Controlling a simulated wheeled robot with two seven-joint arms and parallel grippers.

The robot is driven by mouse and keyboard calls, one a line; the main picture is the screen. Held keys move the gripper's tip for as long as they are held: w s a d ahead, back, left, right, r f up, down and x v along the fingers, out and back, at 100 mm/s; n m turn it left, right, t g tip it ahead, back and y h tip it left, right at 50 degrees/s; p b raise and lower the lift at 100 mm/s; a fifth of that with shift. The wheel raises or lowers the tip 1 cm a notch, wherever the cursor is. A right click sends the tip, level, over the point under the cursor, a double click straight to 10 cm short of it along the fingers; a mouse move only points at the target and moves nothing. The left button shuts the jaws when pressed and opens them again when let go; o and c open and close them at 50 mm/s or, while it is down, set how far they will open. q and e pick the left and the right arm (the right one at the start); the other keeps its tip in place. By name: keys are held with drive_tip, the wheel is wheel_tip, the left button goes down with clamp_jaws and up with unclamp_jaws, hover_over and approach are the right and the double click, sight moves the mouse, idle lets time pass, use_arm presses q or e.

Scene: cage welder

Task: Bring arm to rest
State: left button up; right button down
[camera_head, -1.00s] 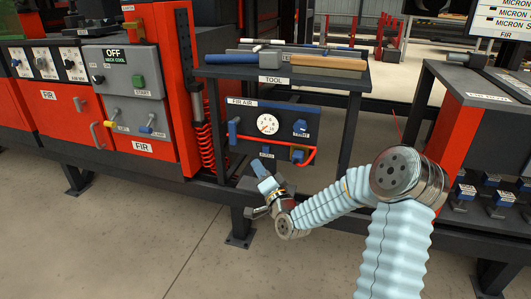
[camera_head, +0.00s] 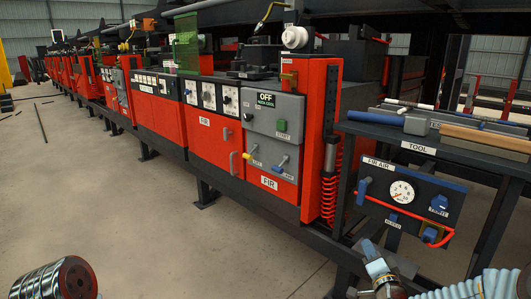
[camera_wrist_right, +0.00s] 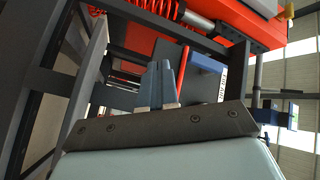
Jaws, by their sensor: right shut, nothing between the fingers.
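My right gripper (camera_head: 372,254) is low at the right in the head view, at the end of my pale blue sleeved arm (camera_head: 460,287). It is in front of and below the FIR AIR panel (camera_head: 433,192), apart from the gauge and its knobs. In the right wrist view its two blue-grey fingers (camera_wrist_right: 161,84) are together with nothing between them. A metal joint of my own (camera_head: 62,280) shows at the lower left of the head view. My left gripper is out of view.
The dark tool table (camera_head: 420,149) stands above the panel and bears several tools. Its frame post (camera_wrist_right: 88,75) is close left of the fingers in the wrist view. Red and grey machine cabinets (camera_head: 216,140) run off to the left. Bare floor (camera_head: 120,215) lies before them.

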drive_tip(key=s+a+f+n+g+y+p, duration=0.2)
drive_tip(key=s+a+f+g, duration=0.2)
drive_tip(key=a+f, duration=0.3)
drive_tip(key=s+a+f+n+g+y+p, duration=0.2)
drive_tip(key=s+a+f+n+g+p, duration=0.15)
drive_tip(key=a+f, duration=0.35)
drive_tip(key=s+a+f+n+g+p, duration=0.1)
drive_tip(key=s+a+f+g, duration=0.1)
drive_tip(key=s, duration=0.5)
drive_tip(key=s+a+f+n+g+p, duration=0.1)
drive_tip(key=s+a+f+n+g, duration=0.1)
drive_tip(key=s+g, duration=0.3)
drive_tip(key=s+a+f+n+g, duration=0.1)
drive_tip(key=s+a+f+g, duration=0.2)
drive_tip(key=s, duration=0.6)
drive_tip(key=shift+s+a+f+y+p, duration=0.2)
drive_tip(key=shift+a+f+y+p, duration=0.15)
drive_tip(key=shift+a+f, duration=0.3)
drive_tip(key=shift+d+n, duration=0.1)
drive_tip(key=shift+n, duration=0.15)
